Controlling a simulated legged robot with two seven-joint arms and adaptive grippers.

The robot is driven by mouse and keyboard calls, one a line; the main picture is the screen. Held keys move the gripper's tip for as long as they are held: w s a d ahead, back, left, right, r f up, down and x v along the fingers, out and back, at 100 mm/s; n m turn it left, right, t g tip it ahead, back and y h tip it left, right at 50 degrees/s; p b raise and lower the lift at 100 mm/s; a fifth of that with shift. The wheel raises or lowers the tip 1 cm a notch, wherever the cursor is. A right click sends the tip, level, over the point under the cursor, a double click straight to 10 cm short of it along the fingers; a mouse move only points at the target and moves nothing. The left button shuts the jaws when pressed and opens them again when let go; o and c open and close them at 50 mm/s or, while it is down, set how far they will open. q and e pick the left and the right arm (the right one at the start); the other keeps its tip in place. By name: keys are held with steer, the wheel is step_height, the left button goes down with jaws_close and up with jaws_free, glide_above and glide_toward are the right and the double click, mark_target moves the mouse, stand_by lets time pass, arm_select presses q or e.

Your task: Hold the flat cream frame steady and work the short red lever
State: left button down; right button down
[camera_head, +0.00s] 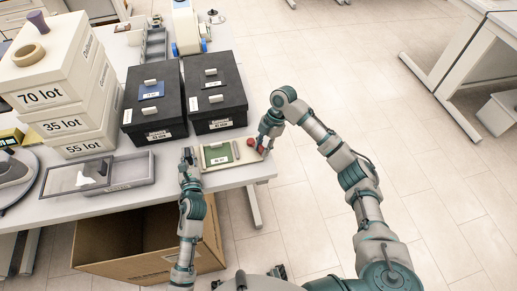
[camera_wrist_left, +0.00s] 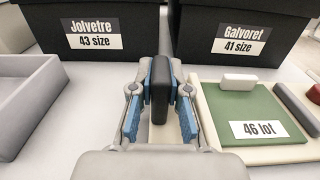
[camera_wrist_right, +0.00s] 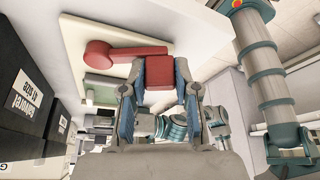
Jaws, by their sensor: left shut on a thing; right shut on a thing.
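The flat cream frame (camera_head: 218,166) lies near the table's front edge, with a green panel labelled "46 lot" in it. It also shows at right in the left wrist view (camera_wrist_left: 212,110). My left gripper (camera_head: 187,158) is at the frame's left side, shut on a black upright block (camera_wrist_left: 160,88); whether the block joins the frame I cannot tell. The short red lever (camera_head: 251,142) is at the frame's right end. In the right wrist view the lever (camera_wrist_right: 135,51) has a round pivot, and my right gripper (camera_wrist_right: 159,85) is shut on its block-shaped end.
Two black shoe boxes (camera_head: 152,105) stand behind the frame. A grey tray (camera_head: 128,171) lies left of it, and white lot boxes (camera_head: 70,75) are stacked at far left. A cardboard box (camera_head: 140,243) is below the table edge.

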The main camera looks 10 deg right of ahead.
arm_select(q)
steer(key=shift+a, duration=0.1)
arm_select(e)
steer(key=shift+w+d+n+g+h, duration=0.25)
steer(key=shift+d+n, duration=0.15)
steer(key=shift+n, duration=0.3)
steer(key=shift+w+d+n+g+h, duration=0.2)
steer(key=shift+d+n, duration=0.2)
steer(key=shift+n, duration=0.3)
steer(key=c, duration=0.8)
jaws_free()
steer(key=shift+c, duration=0.2)
steer(key=shift+w+r, duration=0.15)
steer(key=shift+r, duration=0.05)
steer(key=v, duration=1.1)
steer(key=shift+d, duration=0.2)
steer(key=shift+w+r, duration=0.1)
steer(key=shift+w, duration=0.05)
